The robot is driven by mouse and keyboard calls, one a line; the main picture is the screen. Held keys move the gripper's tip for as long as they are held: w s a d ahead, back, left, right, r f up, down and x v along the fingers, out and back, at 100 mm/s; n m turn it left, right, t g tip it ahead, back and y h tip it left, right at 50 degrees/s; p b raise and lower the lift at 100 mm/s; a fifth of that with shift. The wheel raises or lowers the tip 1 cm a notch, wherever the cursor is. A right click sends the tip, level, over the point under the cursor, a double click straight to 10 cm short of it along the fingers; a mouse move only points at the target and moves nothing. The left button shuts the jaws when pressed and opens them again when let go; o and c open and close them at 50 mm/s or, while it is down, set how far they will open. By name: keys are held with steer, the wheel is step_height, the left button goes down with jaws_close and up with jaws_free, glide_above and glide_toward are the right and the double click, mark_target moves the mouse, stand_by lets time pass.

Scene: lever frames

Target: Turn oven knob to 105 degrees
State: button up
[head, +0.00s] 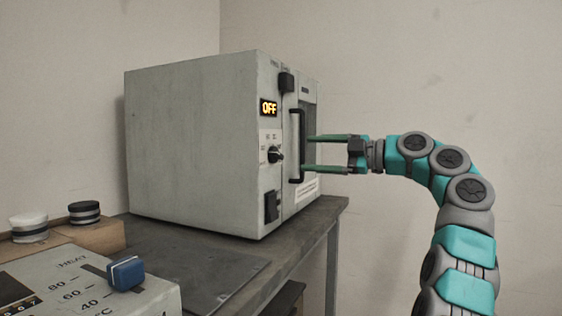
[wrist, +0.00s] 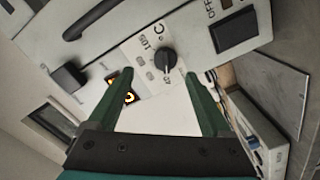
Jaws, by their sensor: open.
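The oven (head: 190,145) is a grey box on a table. In the wrist view the knob lies between and just beyond the fingertips (wrist: 160,76); no contact shows. The left finger partly covers the display.
A black vertical door handle (head: 297,145) stands out close to the fingers. A black switch (head: 271,206) is below the knob, and a black block (head: 287,82) above. A panel with a blue slider (head: 126,273) stands front left. Space right of the table is open.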

mark_target(280, 155)
steer(key=a, duration=0.2)
steer(key=w+a+n, duration=0.1)
steer(key=a, duration=0.2)
steer(key=a+n, duration=0.1)
steer(key=a, duration=0.2)
steer(key=shift+w+f, duration=0.25)
steer(key=shift+c, duration=0.2)
jaws_close()
stand_by(0.5)
